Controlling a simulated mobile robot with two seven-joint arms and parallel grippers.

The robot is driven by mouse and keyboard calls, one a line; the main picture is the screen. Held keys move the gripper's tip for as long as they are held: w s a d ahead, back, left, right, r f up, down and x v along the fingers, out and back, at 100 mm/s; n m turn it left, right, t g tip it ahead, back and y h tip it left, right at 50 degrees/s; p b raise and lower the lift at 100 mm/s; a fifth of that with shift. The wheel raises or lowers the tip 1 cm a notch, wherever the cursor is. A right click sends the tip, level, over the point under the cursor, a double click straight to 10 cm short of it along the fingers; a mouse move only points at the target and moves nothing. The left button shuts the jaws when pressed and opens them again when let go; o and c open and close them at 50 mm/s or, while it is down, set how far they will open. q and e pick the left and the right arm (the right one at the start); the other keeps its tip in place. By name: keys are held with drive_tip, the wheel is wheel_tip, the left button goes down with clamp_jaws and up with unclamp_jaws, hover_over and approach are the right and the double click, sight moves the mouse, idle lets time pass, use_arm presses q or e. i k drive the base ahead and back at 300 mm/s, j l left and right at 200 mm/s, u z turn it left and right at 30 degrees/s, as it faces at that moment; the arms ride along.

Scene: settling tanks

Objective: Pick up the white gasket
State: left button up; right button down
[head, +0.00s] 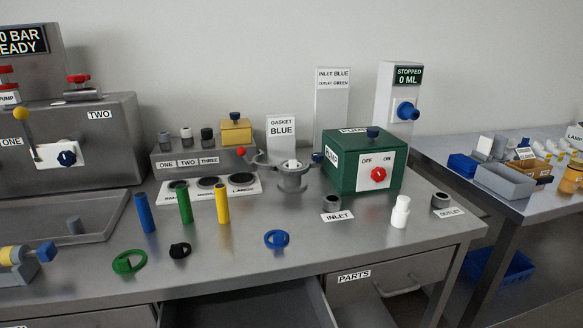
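I cannot make out a white gasket in the head view. Three ring-shaped pieces lie flat on the steel bench: a green ring (129,262), a smaller black ring (180,250) and a blue ring (277,239). A sign (281,130) reading GASKET BLUE stands behind a grey metal fitting (292,180) with a small white piece at its top. Neither of my grippers is in view.
Blue, green (184,205) and yellow tubes stand on the bench. An open drawer (255,305) juts out at the front. Bench space around the blue ring is clear.

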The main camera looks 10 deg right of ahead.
sight(293, 163)
drive_tip(key=l+z, duration=0.1)
drive_tip(key=l, duration=0.4)
drive_tip(key=i+l+z, duration=0.1)
drive_tip(key=l, duration=0.4)
drive_tip(key=i+l, duration=0.15)
drive_tip(key=l, duration=0.35)
drive_tip(key=l+z, duration=0.15)
drive_tip(key=l, duration=0.35)
drive_tip(key=i+l+z, duration=0.1)
drive_tip(key=l, duration=0.4)
drive_tip(key=i, duration=0.1)
